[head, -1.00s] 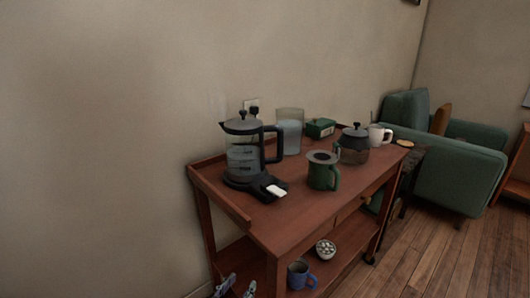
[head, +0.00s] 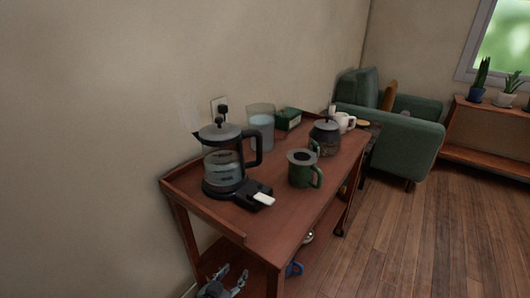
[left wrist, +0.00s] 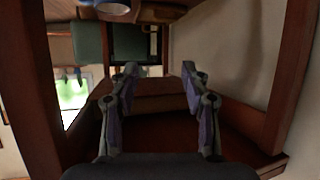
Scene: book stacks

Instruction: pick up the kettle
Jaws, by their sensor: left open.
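The kettle (head: 222,168) has a glass body, a grey lid and a black handle on its right side. It stands upright on a black base (head: 255,197) with a pale switch, at the near left end of the wooden cart's top (head: 215,215). My left gripper (head: 224,274) is low at the bottom of the head view, well below the cart top and apart from the kettle. In the left wrist view its two fingers (left wrist: 160,72) are spread with nothing between them. The kettle is not recognisable there. My right gripper is in neither view.
Beside the kettle stand a clear pitcher (head: 261,128), a green mug (head: 304,170), a dark glass pot (head: 325,136) and a green box (head: 288,119). A green armchair (head: 400,135) stands behind. The floor at right is clear.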

